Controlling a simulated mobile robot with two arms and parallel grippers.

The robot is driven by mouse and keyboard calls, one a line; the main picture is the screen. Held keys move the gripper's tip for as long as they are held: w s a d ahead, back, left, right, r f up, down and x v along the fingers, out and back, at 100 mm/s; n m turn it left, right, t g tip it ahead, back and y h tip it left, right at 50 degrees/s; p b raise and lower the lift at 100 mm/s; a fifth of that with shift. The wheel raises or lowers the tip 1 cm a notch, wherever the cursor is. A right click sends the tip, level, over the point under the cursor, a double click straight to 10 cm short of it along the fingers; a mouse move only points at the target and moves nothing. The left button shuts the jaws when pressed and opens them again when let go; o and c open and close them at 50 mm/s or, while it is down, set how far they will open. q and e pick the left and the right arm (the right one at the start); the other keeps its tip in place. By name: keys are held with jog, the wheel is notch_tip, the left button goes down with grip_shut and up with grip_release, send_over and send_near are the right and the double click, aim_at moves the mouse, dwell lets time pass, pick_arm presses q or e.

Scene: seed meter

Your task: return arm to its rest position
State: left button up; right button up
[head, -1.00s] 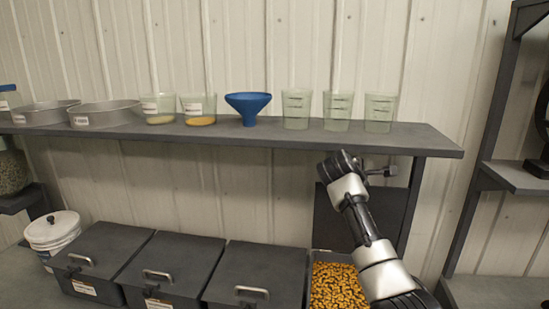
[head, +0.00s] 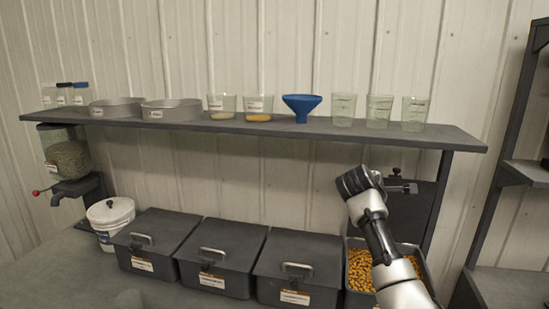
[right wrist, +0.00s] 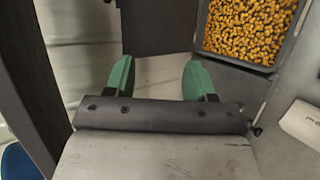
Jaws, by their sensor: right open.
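My right arm comes in from the lower right in the head view, raised in front of the bin at the right end of the bench. My right gripper (right wrist: 157,80) shows in the right wrist view with its two green fingers apart and nothing between them. In the head view its fingertips are hard to make out near the arm's end. The open bin (head: 428,278) holds orange-yellow kernels (head: 360,268), and these also show in the right wrist view (right wrist: 250,28). My left gripper is not in view.
A grey shelf (head: 270,127) spans the wall with clear cups (head: 379,110), a blue funnel (head: 302,105) and metal pans (head: 172,110). Below stand several lidded bins (head: 220,255), a white bucket (head: 110,215) and a dispenser (head: 68,155). A dark rack (head: 500,170) stands at right.

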jog(key=s+a+f+m+g+y, duration=0.1)
jog(key=s+f+m+g+y, duration=0.15)
jog(key=s+f, duration=0.9)
jog(key=s+f+m+g+y, duration=0.1)
jog(key=s+f+m+y, duration=0.15)
jog(key=s+f, duration=0.9)
jog(key=s+a+f+m+g+y, duration=0.1)
jog(key=s+a+f+m, duration=0.15)
jog(key=s, duration=1.15)
jog(key=s+a+f+m+g+y, duration=0.1)
jog(key=s+f+m+y, duration=0.15)
jog(key=s, duration=1.05)
notch_tip(320, 180, down, 31)
jog(key=g+b, duration=0.2)
jog(key=b, duration=0.3)
pick_arm(q)
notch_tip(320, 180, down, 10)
jog(key=b, duration=0.4)
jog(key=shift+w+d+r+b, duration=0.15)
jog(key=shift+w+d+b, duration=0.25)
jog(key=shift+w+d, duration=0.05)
pick_arm(e)
jog(key=s+d+f, duration=0.2)
jog(key=s+f, duration=1.5)
jog(key=f, duration=0.4)
jog(key=shift+d+f+g+h, duration=0.2)
jog(key=shift+d+g+h, duration=0.2)
jog(key=shift+g+h, duration=0.05)
